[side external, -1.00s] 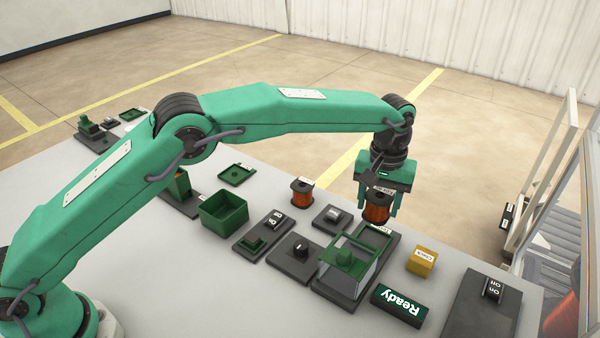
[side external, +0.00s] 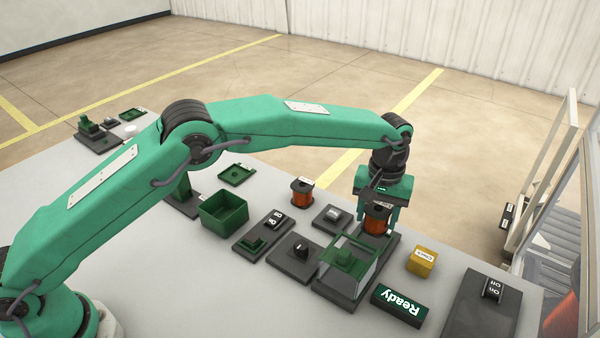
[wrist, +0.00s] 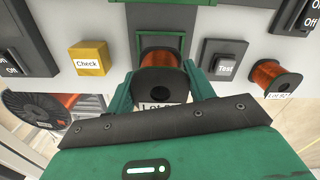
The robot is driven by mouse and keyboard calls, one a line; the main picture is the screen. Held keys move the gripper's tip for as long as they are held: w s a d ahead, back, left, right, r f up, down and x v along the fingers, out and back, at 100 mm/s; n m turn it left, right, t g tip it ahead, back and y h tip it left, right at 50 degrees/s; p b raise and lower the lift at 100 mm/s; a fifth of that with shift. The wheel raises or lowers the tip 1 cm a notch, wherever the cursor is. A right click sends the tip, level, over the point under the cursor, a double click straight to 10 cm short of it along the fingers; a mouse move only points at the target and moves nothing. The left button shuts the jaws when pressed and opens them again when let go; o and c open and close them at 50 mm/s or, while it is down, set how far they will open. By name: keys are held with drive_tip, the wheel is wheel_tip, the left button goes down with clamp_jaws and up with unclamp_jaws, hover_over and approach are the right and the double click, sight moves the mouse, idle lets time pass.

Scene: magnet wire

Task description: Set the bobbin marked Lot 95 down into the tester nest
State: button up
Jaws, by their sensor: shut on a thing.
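My gripper (side external: 376,226) is shut on a bobbin of copper-coloured wire (side external: 376,221) with dark flanges, held upright. In the wrist view the bobbin (wrist: 160,84) sits between both fingers; its label starts with "Lot 9", the rest cut off by my gripper. The bobbin is low over the green-rimmed tester nest on the dark tester base (side external: 388,252). It hides most of the nest, so I cannot tell whether it touches the bottom. A clear cover with a green top (side external: 349,258) stands on the same base, in front of the bobbin.
Another copper bobbin (side external: 302,192), marked Lot 92 in the wrist view (wrist: 280,72), stands to the left. A Test button (side external: 333,216) lies between them. A yellow Check block (side external: 422,262) stands right, a Ready display (side external: 399,304) in front. A green bin (side external: 224,210) is further left.

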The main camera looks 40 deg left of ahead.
drive_tip(key=shift+f, duration=1.25)
drive_tip(key=shift+f, duration=1.05)
idle(0.5)
drive_tip(key=o, duration=1.3)
drive_tip(key=shift+r, duration=2.5)
drive_tip(key=shift+r, duration=0.1)
wheel_tip(320, 180, up, 7)
drive_tip(key=shift+r, duration=0.35)
